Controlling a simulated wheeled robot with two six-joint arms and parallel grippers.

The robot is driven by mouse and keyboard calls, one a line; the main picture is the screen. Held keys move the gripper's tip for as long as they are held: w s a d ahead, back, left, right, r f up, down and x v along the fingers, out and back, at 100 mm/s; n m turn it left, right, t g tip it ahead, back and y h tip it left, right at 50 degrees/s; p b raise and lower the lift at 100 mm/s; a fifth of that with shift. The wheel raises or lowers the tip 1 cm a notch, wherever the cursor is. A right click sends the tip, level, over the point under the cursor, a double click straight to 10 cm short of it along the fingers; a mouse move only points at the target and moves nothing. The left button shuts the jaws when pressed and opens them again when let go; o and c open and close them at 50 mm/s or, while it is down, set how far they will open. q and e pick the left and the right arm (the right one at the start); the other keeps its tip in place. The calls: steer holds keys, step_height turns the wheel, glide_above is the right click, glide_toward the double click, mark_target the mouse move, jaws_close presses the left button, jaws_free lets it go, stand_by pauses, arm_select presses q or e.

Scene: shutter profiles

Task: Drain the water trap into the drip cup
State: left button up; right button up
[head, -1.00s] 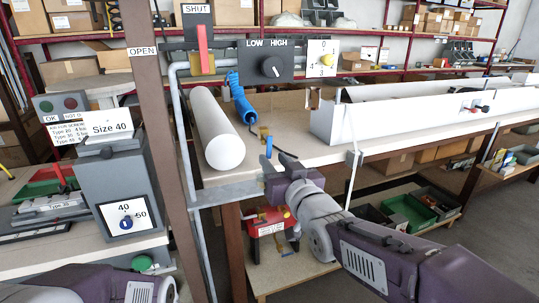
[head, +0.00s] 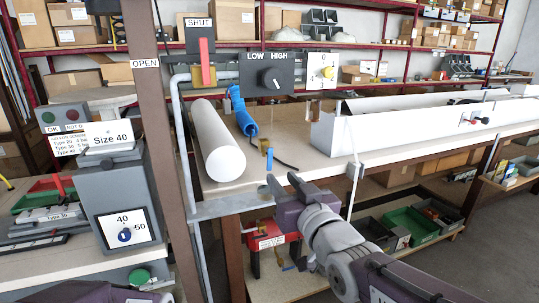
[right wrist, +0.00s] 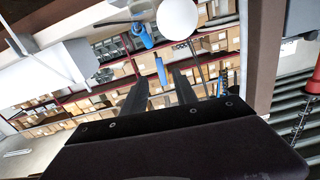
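I cannot clearly pick out a water trap or a drip cup. A brass fitting (head: 266,145) with a small blue piece (head: 269,160) below it hangs at the bench's front edge. My right gripper (head: 281,179) is just below and right of the blue piece, open and empty. In the right wrist view its two dark fingers (right wrist: 160,88) are spread apart, and a blue piece (right wrist: 160,68) shows beyond the gap. A red unit (head: 268,236) with a white label is below the gripper, partly hidden by my arm. My left arm shows at the bottom left; its gripper is out of view.
Behind are a red lever (head: 204,62) by SHUT and a LOW/HIGH knob panel (head: 270,76). A brown post (head: 155,150) stands left. Bins (head: 405,225) sit below right.

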mark_target(270, 165)
steer(key=x, duration=0.9)
steer(key=shift+b, duration=0.4)
jaws_close()
